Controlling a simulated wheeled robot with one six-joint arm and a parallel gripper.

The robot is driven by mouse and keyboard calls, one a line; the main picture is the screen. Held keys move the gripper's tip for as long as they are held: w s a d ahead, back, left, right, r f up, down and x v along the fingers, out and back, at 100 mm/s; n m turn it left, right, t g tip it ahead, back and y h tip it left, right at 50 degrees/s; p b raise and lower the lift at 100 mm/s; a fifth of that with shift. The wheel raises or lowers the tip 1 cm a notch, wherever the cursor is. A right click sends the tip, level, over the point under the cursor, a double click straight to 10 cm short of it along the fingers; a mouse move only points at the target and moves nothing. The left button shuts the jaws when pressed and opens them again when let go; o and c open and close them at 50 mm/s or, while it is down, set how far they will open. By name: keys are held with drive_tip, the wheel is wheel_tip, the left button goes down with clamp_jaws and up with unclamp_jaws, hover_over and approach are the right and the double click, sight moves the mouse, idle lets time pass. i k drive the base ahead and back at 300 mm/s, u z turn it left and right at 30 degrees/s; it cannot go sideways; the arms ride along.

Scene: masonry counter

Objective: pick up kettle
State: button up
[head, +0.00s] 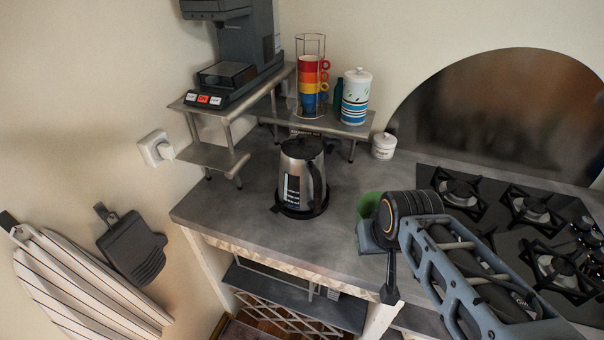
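The kettle (300,178) is silver with a black lid, a black base and a black handle on its right side. It stands upright on the grey counter (245,208), in front of the small metal shelf. My gripper (391,290) is at the front edge of the counter, to the right of the kettle and apart from it. One dark fingertip points down there. The arm's wrist hides most of the gripper, so I cannot see whether it is open or shut.
A metal shelf (215,158) behind the kettle carries a coffee machine (245,45), stacked coloured cups (313,80) and a striped canister (355,98). A small white jar (384,146) stands right of it. A green object (369,204) is beside my wrist. A gas hob (520,225) lies right.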

sight(302, 184)
drive_tip(key=u, duration=0.3)
drive_tip(key=k, duration=0.4)
drive_tip(key=u, duration=1.4)
drive_tip(key=i, duration=0.65)
drive_tip(key=z, duration=0.05)
